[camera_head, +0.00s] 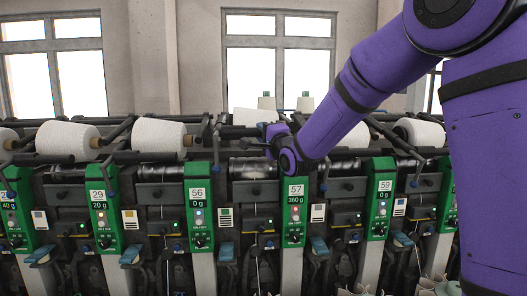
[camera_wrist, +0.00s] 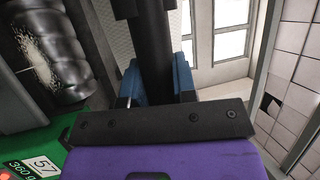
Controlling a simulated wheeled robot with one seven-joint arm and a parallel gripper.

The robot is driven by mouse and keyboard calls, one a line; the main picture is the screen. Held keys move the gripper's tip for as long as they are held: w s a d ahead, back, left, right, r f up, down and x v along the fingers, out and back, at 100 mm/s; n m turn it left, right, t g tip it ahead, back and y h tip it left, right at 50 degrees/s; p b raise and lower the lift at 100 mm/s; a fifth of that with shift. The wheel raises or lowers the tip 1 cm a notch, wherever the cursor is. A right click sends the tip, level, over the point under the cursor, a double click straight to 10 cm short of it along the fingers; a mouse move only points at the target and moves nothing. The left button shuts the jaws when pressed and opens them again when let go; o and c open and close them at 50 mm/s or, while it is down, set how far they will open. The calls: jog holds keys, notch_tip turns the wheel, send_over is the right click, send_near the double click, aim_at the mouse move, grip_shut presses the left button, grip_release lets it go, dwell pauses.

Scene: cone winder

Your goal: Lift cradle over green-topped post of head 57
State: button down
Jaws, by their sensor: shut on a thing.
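The green-topped post (camera_head: 293,215) of head 57 stands right of centre in the head view and reads 360 g. Its green panel also shows at the lower left of the wrist view (camera_wrist: 72,143). My gripper (camera_head: 274,133) is above and slightly left of that post. In the wrist view its blue fingers (camera_wrist: 157,88) are shut on a dark round bar of the cradle (camera_wrist: 154,40), one finger on each side. The rest of the cradle is mostly hidden by my arm in the head view.
The shiny black drum (camera_wrist: 55,45) lies left of my gripper in the wrist view, with pale yarn on it. White cones (camera_head: 158,135) sit on neighbouring heads. Post 56 (camera_head: 198,210) is to the left and post 59 (camera_head: 380,200) to the right. Windows are behind.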

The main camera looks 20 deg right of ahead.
jog(key=shift+r, duration=0.6)
jog(key=c, duration=0.9)
grip_release()
jog(key=shift+f, duration=0.1)
jog(key=v, duration=1)
jog(key=shift+s, duration=0.4)
jog(key=shift+d, duration=0.1)
